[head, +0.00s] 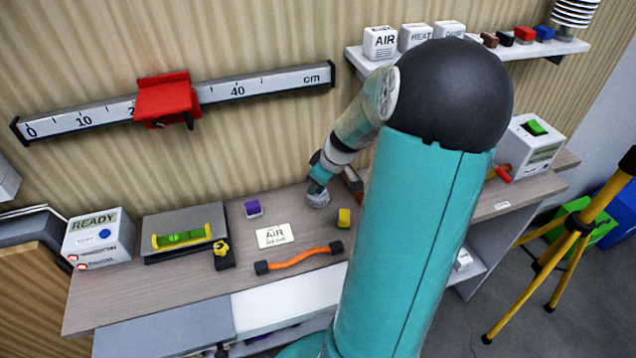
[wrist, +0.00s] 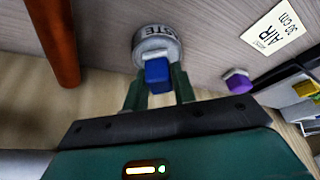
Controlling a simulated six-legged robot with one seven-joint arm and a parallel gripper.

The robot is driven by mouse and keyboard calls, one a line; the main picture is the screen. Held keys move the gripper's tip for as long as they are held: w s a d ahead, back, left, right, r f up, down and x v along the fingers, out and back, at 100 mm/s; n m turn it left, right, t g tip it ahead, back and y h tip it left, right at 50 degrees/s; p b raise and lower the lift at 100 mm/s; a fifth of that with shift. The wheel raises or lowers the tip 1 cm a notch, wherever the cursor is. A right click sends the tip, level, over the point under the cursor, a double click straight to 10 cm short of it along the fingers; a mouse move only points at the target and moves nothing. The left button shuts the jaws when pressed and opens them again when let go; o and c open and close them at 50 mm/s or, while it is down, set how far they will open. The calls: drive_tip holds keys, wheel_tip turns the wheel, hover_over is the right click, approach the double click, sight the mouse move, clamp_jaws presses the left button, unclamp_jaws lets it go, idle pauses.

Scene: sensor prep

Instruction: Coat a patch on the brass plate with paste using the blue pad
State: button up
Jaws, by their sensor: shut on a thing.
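My gripper (wrist: 158,80) is shut on the blue pad (wrist: 157,70), which sits between its two fingers in the wrist view. The pad is in front of a round grey jar (wrist: 148,32) whose label ends in "STE", and it overlaps the jar's opening. I cannot tell whether the pad touches the paste inside. In the head view my gripper (head: 318,184) points down at the jar (head: 318,200) on the bench, and the pad is not clear there. I cannot make out the brass plate for sure in either view; my arm covers part of the bench.
An "AIR 30 cm" card (head: 275,236), a purple block (head: 253,208), a yellow block (head: 343,217) and an orange-handled bar (head: 300,257) lie left of my arm. A reddish-brown bar (wrist: 55,40) is beside the jar. A level (head: 183,238) and tape measure (head: 223,258) are farther left.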

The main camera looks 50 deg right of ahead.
idle(0.4)
drive_tip(key=shift+r, duration=3.45)
